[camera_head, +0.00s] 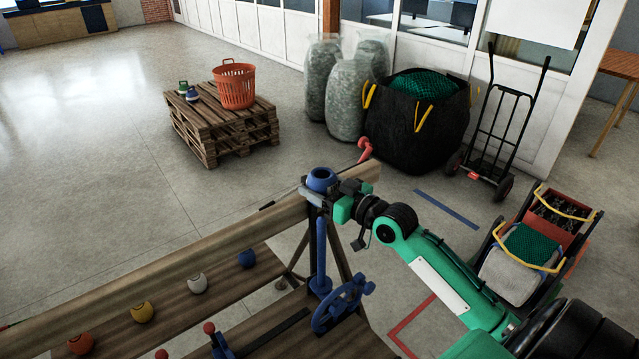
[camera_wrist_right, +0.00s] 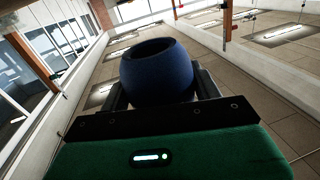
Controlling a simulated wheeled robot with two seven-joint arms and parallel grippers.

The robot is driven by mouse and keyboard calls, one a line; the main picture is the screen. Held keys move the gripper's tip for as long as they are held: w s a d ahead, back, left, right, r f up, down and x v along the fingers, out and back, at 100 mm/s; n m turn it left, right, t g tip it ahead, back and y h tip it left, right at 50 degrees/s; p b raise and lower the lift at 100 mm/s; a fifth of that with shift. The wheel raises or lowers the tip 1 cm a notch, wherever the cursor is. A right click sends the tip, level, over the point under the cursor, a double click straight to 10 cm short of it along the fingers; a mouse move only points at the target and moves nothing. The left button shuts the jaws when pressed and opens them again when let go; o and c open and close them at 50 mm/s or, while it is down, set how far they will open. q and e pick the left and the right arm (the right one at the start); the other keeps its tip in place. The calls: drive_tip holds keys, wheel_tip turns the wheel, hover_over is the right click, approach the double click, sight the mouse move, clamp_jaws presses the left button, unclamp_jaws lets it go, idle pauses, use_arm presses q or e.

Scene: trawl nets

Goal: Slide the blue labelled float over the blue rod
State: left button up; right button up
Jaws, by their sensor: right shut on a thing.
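A blue float (camera_head: 321,180) with a round hole facing up is held by my right gripper (camera_head: 318,192). In the right wrist view the same float (camera_wrist_right: 157,75) sits between the two dark fingers, its hole rim uppermost. No label shows on the visible side. An upright blue rod (camera_head: 321,250) shows just below the float and gripper in the head view. My left gripper is not in view.
A long wooden beam (camera_head: 150,260) runs beside the rod. A blue handwheel (camera_head: 343,306) stands by the rod's foot. A red knob (camera_head: 365,149) is behind the gripper.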

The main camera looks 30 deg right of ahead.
sight(321, 218)
drive_tip(key=shift+f+b, duration=1.95)
drive_tip(key=shift+f, duration=0.45)
drive_tip(key=shift+f+b, duration=1.9)
drive_tip(key=shift+f, duration=0.95)
drive_tip(key=o, duration=1.1)
drive_tip(key=shift+b+v, duration=2.35)
drive_tip(key=shift+v, duration=4.5)
